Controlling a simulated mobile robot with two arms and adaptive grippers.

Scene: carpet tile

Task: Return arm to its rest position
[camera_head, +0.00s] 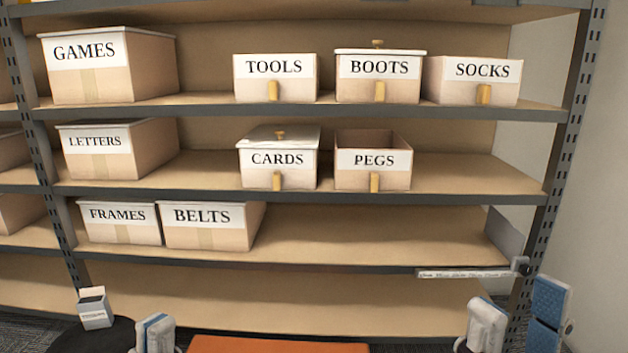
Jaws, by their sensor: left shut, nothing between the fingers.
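My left gripper (153,334) is at the bottom left of the head view, white with a blue pad. It is shut with nothing in it, and its lower part is cut off by the picture edge. My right gripper (517,318) is at the bottom right. Its white finger and its blue-padded finger stand apart, with nothing seen between them. Both grippers appear in front of the lowest part of the shelving (300,310), and neither is seen touching a box. Most of both arms is out of view.
The rack holds several labelled boxes, such as the GAMES box (108,65), BELTS box (213,226) and open PEGS box (373,160). A small carton (94,308) stands on a dark round surface at lower left. An orange surface (278,346) lies between the grippers. The bottom shelf looks empty.

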